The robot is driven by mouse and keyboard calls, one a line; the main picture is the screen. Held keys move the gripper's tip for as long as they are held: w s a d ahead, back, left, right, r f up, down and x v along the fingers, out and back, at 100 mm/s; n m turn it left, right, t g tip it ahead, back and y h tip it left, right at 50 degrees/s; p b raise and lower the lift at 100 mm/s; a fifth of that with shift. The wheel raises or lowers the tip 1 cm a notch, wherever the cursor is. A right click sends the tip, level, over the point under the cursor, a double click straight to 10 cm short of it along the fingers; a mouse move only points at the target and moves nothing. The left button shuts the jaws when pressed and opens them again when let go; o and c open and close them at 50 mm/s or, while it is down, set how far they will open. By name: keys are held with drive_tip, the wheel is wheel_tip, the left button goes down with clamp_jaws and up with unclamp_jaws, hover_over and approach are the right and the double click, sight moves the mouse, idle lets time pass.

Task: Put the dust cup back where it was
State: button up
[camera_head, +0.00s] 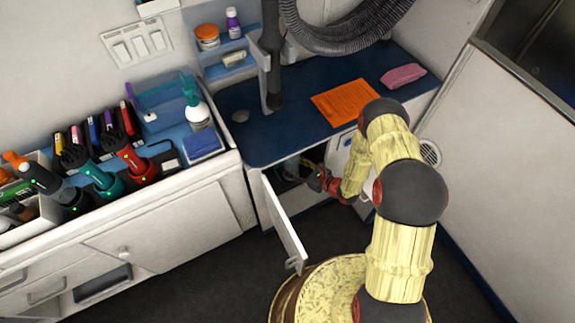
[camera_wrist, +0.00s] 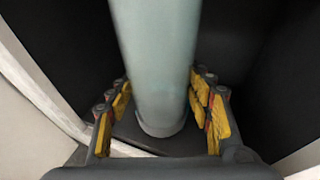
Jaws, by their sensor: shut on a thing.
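The dust cup (camera_wrist: 158,60), a pale grey-green smooth cylinder, stands between my fingers in the wrist view. Its rounded lower end shows and its top runs out of the picture. My gripper (camera_wrist: 163,98) is shut on it, with yellow pads on both sides. In the head view my gripper (camera_head: 312,179) reaches into the opening of a low cupboard under the blue counter. The cupboard door (camera_head: 284,222) stands open. The cup is hard to make out there, and the cupboard's dark inside is mostly hidden.
The blue counter (camera_head: 265,135) holds an orange sheet (camera_head: 346,102) and a pink cloth (camera_head: 403,76). A dark vertical pipe (camera_head: 271,60) and a ribbed hose (camera_head: 345,30) hang above it. Several clippers and a spray bottle (camera_head: 196,108) stand on the left bench. The dark floor before the door is clear.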

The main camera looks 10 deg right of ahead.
drive_tip(key=shift+w+a+f+b, duration=0.85)
drive_tip(key=shift+a, duration=0.05)
drive_tip(key=shift+r, duration=0.1)
drive_tip(key=shift+f, duration=0.2)
drive_tip(key=shift+f, duration=0.35)
drive_tip(key=o, duration=1.1)
drive_tip(key=shift+o, duration=0.2)
